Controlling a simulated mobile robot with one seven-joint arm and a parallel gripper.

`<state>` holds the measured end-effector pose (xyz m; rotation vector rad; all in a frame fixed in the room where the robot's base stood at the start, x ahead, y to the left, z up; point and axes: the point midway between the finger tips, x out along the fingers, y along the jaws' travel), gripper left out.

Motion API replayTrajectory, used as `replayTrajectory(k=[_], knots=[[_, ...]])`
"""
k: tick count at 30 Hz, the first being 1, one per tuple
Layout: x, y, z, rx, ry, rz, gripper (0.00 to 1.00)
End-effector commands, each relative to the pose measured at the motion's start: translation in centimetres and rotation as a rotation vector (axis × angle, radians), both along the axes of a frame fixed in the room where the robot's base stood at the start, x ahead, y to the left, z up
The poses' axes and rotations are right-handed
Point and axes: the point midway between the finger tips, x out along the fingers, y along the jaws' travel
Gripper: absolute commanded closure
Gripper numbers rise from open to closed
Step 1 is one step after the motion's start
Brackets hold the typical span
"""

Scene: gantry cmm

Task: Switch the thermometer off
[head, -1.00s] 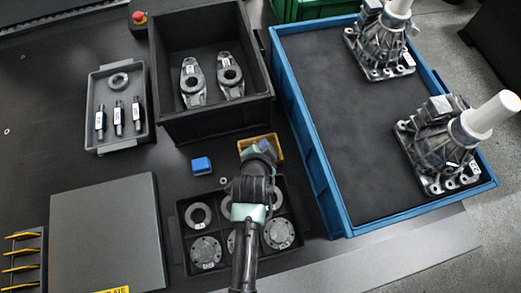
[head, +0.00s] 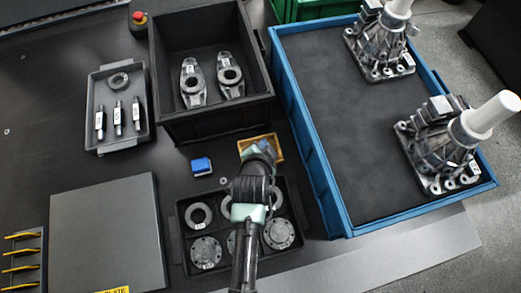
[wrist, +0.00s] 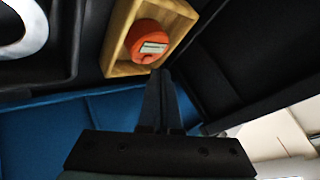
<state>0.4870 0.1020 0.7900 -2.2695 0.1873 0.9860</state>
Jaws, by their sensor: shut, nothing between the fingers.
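A round orange device (wrist: 148,40) with a small pale rectangular panel lies in a yellow tray (wrist: 118,42) in the wrist view. I take it to be the thermometer; whether it is on cannot be read. My gripper (wrist: 160,76) is shut and empty, its fingertips close to the device's lower edge in the picture. I cannot tell whether they touch it. In the head view the yellow tray (head: 276,147) sits in front of the black bin, and my arm hides the device and my fingertips.
A black compartment tray (head: 180,238) with ring and disc parts lies under my arm. A blue block (head: 201,166) is left of the yellow tray. The tall black bin (head: 215,127) stands behind, and a blue crate (head: 330,190) with castings stands to the right.

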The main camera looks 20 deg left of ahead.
Motion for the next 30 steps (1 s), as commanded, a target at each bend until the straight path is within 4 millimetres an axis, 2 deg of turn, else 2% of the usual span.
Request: replayTrajectory(k=[30], knots=[[0.01, 0.02, -0.91, 0.000, 0.000, 0.000, 1.00]])
